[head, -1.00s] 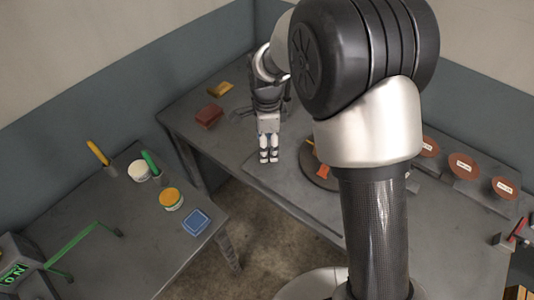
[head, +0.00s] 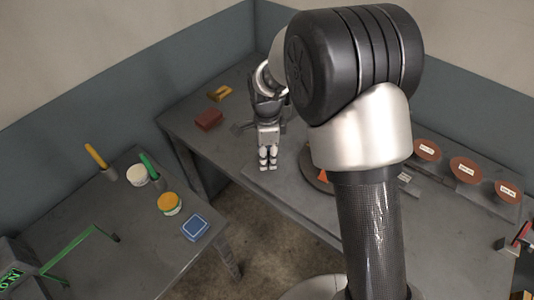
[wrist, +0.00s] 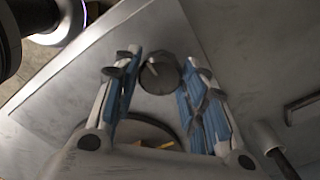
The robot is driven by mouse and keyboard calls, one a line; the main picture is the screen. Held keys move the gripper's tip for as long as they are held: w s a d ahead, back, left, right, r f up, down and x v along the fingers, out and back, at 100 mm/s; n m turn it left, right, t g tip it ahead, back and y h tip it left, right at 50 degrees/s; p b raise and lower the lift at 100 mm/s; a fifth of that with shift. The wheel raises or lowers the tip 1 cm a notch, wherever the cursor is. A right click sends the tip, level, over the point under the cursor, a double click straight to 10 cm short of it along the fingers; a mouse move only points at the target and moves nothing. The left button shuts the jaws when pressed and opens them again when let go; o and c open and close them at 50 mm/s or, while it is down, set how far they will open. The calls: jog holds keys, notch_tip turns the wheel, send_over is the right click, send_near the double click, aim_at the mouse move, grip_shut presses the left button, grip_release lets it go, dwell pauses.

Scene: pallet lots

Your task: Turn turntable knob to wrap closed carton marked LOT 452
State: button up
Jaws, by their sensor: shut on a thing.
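My gripper (head: 268,166) is low over the grey bench, left of the turntable. In the wrist view my gripper (wrist: 160,90) has its blue-padded fingers on either side of a dark round knob (wrist: 160,73) with a pale pointer line, shut on it. The knob stands on a grey plate (wrist: 110,75). The turntable (head: 315,182) is a dark disc partly hidden behind my arm. In the wrist view its edge and something yellow show between the fingers. No carton marked LOT 452 can be made out; my arm hides most of the turntable.
A red-brown block (head: 208,119) and a yellow object (head: 219,93) lie at the back left of the bench. Labelled brown discs (head: 466,169) stand at right. The left table holds tubs (head: 169,204), a blue box (head: 195,227) and a green-handled tool (head: 151,166).

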jog(key=c, duration=0.4)
jog(key=shift+n, duration=0.3)
jog(key=n+p, duration=0.3)
jog(key=n, duration=0.2)
jog(key=shift+r, duration=0.1)
jog(key=n+p, duration=0.2)
jog(key=n, duration=0.4)
jog(key=shift+n, duration=0.3)
jog(key=n+p, duration=0.2)
jog(key=n, duration=0.4)
jog(key=n+p, duration=0.1)
jog(key=n, duration=0.5)
jog(key=shift+n, duration=0.3)
